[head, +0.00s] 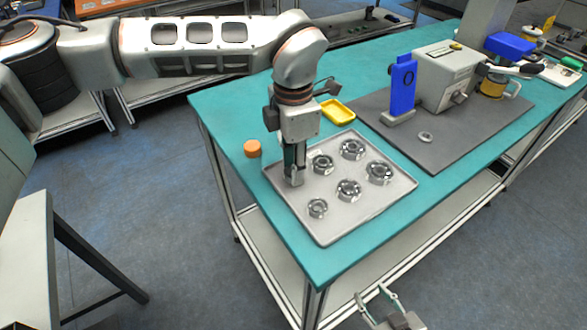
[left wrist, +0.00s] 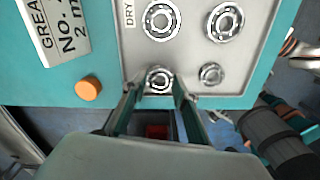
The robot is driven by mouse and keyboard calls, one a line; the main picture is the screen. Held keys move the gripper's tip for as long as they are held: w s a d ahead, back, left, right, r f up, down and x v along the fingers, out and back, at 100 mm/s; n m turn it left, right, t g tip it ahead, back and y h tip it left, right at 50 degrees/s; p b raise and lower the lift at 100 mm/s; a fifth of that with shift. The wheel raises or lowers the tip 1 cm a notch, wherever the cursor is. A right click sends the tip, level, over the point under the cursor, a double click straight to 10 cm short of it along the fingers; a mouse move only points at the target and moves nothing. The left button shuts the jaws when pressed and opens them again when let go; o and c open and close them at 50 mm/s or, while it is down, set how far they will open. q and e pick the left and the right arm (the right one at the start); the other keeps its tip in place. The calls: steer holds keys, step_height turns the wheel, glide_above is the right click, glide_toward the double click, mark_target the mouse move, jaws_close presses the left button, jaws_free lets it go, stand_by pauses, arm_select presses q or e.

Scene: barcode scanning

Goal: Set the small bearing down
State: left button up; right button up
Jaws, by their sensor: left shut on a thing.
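My left gripper (head: 294,180) is low over the left part of the grey tray (head: 330,238), fingers pointing down. In the left wrist view its two fingers (left wrist: 158,88) are closed around a small metal bearing (left wrist: 159,75), near the tray's edge (left wrist: 240,101). The head view hides that bearing behind the fingers; whether it touches the tray is unclear. Another small bearing (head: 317,208) lies on the tray and shows in the wrist view (left wrist: 211,74). Larger bearings (head: 352,149) lie further in. My right gripper (head: 371,292) is open and empty at the bottom, apart from the table.
An orange cap (head: 252,149) stands left of the tray on the teal table (head: 225,105). A yellow dish (head: 338,112) is behind it. Right of the tray, a dark mat (head: 440,152) carries a bearing (head: 426,137), a blue upright device (head: 402,85) and a grey machine (head: 445,75).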

arm_select(q)
steer(key=shift+f, duration=0.8)
steer(key=o, duration=1.1)
steer(key=shift+f, duration=0.15)
steer(key=shift+r, duration=0.35)
step_height(320, 180, up, 12)
steer(key=shift+f, duration=0.15)
